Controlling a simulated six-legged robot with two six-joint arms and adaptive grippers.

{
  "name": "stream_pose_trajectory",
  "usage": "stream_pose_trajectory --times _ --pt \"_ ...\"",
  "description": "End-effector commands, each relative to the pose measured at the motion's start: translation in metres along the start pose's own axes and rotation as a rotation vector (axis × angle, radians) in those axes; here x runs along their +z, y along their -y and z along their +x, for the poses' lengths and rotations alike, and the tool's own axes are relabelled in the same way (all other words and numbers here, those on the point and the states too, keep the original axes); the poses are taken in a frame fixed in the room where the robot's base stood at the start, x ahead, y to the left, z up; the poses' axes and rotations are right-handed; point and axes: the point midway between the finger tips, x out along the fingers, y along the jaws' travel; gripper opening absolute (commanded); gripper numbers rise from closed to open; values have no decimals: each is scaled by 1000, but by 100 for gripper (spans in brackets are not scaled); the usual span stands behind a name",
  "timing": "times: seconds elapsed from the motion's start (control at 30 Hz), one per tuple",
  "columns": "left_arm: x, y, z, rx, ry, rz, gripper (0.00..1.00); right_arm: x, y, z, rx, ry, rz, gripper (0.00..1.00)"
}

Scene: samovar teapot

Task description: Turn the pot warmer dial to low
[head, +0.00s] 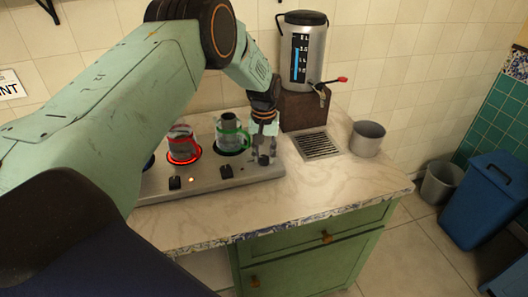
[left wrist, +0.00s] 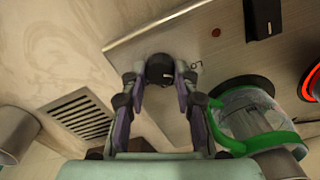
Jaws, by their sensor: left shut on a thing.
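My right gripper is not in view.
A glass pot with green trim (head: 230,139) stands close to my left gripper. A red-trimmed pot (head: 182,148) stands on a glowing red ring. A samovar (head: 303,55) on a brown stand, a drain grate (head: 318,146) and a metal pot (head: 367,138) are right. The front counter is clear.

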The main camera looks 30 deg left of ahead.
Motion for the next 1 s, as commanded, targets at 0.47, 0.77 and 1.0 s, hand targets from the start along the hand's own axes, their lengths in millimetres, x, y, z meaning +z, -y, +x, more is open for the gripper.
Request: stream_pose_trajectory --times 0.47,0.77,1.0 --pt "6 1 6 -4 17 -28 0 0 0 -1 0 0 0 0" --pt "4 1 4 -3 11 -27 47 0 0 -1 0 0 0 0" --pt "2 0 2 -1 6 -27 53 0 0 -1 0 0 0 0"
